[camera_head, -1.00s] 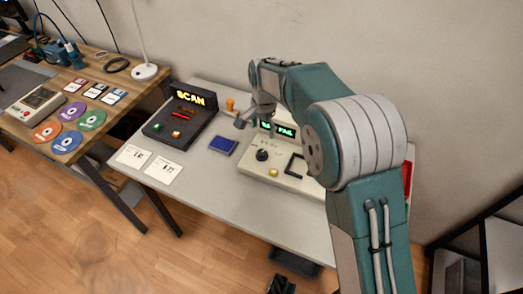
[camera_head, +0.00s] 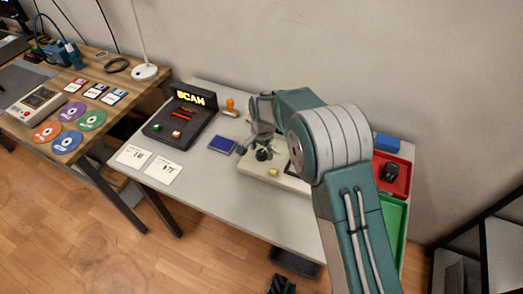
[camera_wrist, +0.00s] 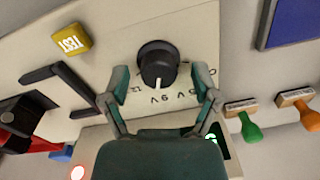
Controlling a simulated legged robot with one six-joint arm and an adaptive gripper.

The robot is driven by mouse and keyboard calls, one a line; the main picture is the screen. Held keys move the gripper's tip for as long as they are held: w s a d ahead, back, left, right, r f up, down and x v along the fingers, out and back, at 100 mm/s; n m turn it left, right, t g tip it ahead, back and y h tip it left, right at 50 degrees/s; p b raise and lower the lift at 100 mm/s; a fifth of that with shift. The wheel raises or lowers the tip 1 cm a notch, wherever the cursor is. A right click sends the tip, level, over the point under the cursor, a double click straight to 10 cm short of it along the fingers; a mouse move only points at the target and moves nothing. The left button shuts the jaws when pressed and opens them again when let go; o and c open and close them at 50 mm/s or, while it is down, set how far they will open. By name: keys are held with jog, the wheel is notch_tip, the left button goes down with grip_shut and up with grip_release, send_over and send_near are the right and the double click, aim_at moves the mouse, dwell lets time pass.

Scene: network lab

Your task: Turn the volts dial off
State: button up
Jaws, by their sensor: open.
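The black volts dial (camera_wrist: 158,64) sits on a cream tester panel, and its white pointer line faces the bottom of the wrist view, near the printed voltage marks. In the head view the dial (camera_head: 263,155) shows just below my gripper. My gripper (camera_wrist: 162,92) is open, with one finger on each side of the dial in the wrist picture. I cannot tell whether either finger touches it. The cream tester (camera_head: 284,180) is partly hidden by my arm in the head view.
A yellow button (camera_wrist: 72,40) and a black bracket (camera_wrist: 58,88) are on the panel. Orange (camera_wrist: 298,98) and green (camera_wrist: 243,118) stamps stand beside it. The black SCAN box (camera_head: 180,120) and blue pad (camera_head: 222,144) lie left. Red (camera_head: 392,170) and green trays are right.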

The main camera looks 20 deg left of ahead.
jog(key=shift+c, duration=0.3)
grip_shut()
jog(key=n, duration=1.3)
jog(key=shift+n, duration=2.5)
